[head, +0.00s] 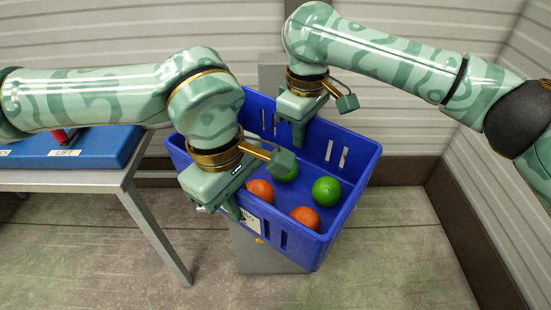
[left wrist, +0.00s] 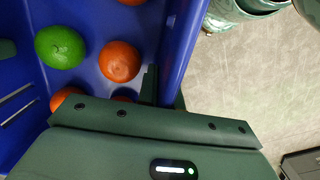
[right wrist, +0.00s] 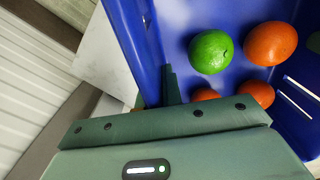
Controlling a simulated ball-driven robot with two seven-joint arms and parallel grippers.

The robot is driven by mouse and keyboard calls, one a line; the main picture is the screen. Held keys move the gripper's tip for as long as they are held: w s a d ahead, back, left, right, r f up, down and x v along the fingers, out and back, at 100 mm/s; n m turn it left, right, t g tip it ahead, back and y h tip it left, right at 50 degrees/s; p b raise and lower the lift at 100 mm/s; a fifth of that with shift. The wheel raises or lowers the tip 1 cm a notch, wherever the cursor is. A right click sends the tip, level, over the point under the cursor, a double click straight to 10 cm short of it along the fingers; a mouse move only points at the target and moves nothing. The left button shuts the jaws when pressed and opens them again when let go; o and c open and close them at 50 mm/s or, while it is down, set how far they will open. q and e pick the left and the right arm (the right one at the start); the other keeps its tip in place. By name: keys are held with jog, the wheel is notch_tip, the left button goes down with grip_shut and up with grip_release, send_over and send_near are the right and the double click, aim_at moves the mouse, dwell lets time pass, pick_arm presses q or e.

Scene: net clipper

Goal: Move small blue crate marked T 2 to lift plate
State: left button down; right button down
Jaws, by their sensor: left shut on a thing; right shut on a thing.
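The blue crate (head: 352,190) sits in the middle of the head view, turned at an angle, with green and orange fruit inside. A white label (head: 251,223) on its near side is partly covered and I cannot read it fully. My left gripper (head: 236,207) is shut on the near-left wall, which also shows in the left wrist view (left wrist: 182,45). My right gripper (head: 298,132) is shut on the far wall, seen too in the right wrist view (right wrist: 143,45). The lift plate (head: 110,146), blue with a LIFT label, is at the left.
The lift plate is on a grey metal table (head: 90,180) whose edge and leg are left of the crate. A grey upright block (head: 262,255) shows beneath the crate; I cannot tell whether they touch. Corrugated walls stand behind and right. Floor at the front right is clear.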

pick_arm(q)
jog(key=shift+w, duration=0.2)
pick_arm(e)
jog(key=shift+w+d+r, duration=0.15)
jog(key=shift+w, duration=0.3)
pick_arm(q)
jog(key=shift+r, duration=0.1)
